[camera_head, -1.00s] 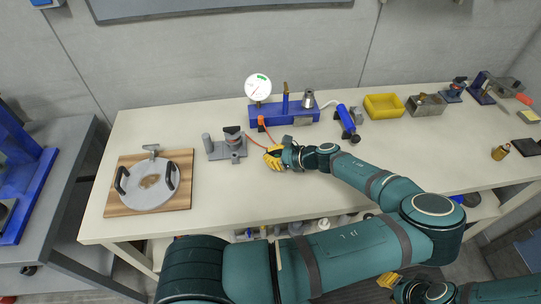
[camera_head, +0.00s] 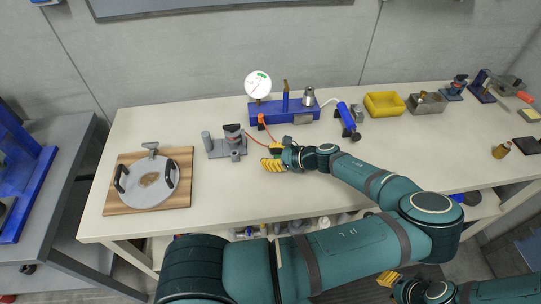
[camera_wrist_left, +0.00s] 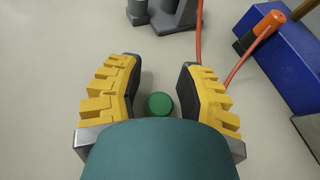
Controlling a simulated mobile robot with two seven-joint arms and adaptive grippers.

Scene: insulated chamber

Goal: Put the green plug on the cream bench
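The green plug (camera_wrist_left: 160,105) shows in the left wrist view as a small round green top, between the spread yellow fingers of my left gripper (camera_wrist_left: 158,66). Gaps show on both sides of it, and it appears to rest on the cream bench (camera_wrist_left: 60,60). In the head view my left gripper (camera_head: 268,157) is open, low over the bench (camera_head: 245,198), and the plug cannot be made out there. My right gripper (camera_head: 388,280) is at the lower right, below the bench's front edge; its opening is unclear.
A grey fixture (camera_head: 226,146) stands just left of my left gripper. A blue base (camera_head: 284,110) with a dial gauge (camera_head: 258,85) and an orange cable lies behind it. A wooden board (camera_head: 120,203) with a round grey plate is at the left. The bench front is clear.

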